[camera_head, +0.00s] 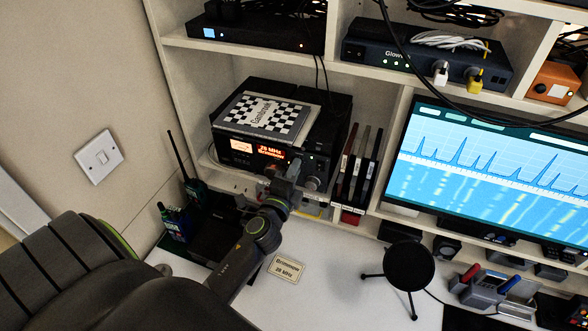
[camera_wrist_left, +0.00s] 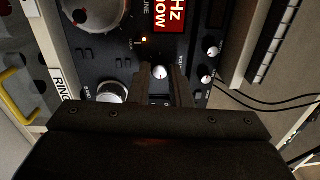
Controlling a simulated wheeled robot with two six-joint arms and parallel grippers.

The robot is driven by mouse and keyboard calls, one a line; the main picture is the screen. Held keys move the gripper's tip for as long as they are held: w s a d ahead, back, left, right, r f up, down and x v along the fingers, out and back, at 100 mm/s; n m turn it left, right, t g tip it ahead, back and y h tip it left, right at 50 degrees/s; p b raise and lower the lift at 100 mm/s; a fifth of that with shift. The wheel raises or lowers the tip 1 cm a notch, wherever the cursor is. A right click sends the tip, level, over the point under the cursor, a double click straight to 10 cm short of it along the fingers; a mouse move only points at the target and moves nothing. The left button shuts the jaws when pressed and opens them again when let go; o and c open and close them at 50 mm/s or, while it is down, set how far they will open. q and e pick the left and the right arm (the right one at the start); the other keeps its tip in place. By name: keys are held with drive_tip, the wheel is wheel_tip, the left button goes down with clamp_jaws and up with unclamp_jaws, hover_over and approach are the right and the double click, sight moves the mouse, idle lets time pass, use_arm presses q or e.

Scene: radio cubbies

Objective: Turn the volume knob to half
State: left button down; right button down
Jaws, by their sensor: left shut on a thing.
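The black radio (camera_head: 236,158) sits in a cubby, with a lit orange display reading 28 MHz on its front. My left gripper (camera_head: 284,170) reaches its front panel from below. In the left wrist view, a small silver volume knob (camera_wrist_left: 160,72) with a white mark lies between my two fingertips (camera_wrist_left: 162,80), which are shut on it. The lettering beside it is partly readable. The knob itself is hidden behind my gripper in the head view. My right gripper is in neither view.
A large dial (camera_wrist_left: 96,14) and smaller knobs (camera_wrist_left: 112,92) are close around my fingers. A microphone (camera_head: 408,267) stands on the desk.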

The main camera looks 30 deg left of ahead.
use_arm(q)
drive_tip(key=shift+m+h+p, duration=0.3)
drive_tip(key=shift+m+p, duration=1.1)
drive_tip(key=shift+m, duration=4)
drive_tip(key=c, duration=1.3)
unclamp_jaws()
